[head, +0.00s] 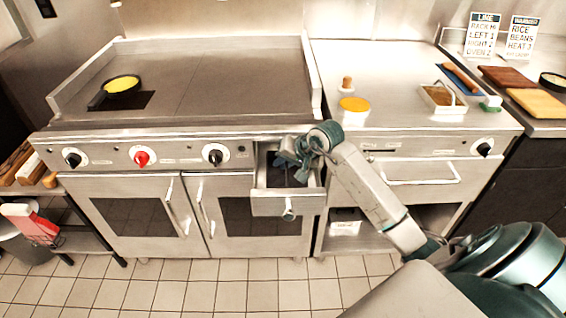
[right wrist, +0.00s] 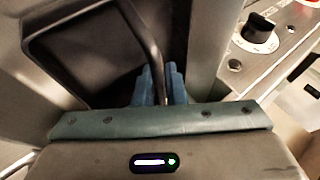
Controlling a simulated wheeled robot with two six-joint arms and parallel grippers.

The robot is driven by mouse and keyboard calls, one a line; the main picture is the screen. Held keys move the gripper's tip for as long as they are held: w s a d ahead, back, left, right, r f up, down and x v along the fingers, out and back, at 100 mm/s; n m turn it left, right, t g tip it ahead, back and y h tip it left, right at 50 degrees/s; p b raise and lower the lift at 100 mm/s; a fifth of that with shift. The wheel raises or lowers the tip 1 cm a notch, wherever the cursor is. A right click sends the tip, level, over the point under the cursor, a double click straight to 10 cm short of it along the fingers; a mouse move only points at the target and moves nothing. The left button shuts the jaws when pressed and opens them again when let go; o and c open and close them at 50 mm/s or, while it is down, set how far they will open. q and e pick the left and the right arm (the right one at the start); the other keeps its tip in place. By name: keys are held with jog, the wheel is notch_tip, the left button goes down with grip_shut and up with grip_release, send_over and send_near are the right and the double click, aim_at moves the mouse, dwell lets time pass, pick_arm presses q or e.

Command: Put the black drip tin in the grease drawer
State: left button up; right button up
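The grease drawer (head: 288,204) is pulled open below the griddle's right end, in the head view. My right gripper (head: 292,163) reaches down into its opening. The black drip tin (right wrist: 85,50) fills the upper left of the right wrist view, a dark tray with a rounded rim. My right gripper's blue fingers (right wrist: 160,88) are closed around one wall of the tin. In the head view the tin is mostly hidden by my gripper and only dark shows inside the drawer; I cannot tell if it touches the bottom. My left gripper is out of view.
The red knob (head: 141,158) and black knob (head: 215,154) line the griddle front left of the drawer; a black knob (right wrist: 258,27) shows close by in the wrist view. A black pan (head: 122,85) with yellow contents sits on the griddle. Oven doors flank below.

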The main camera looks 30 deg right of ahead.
jog(key=o, duration=0.3)
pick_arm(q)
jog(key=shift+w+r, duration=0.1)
pick_arm(e)
jog(key=shift+r, duration=0.1)
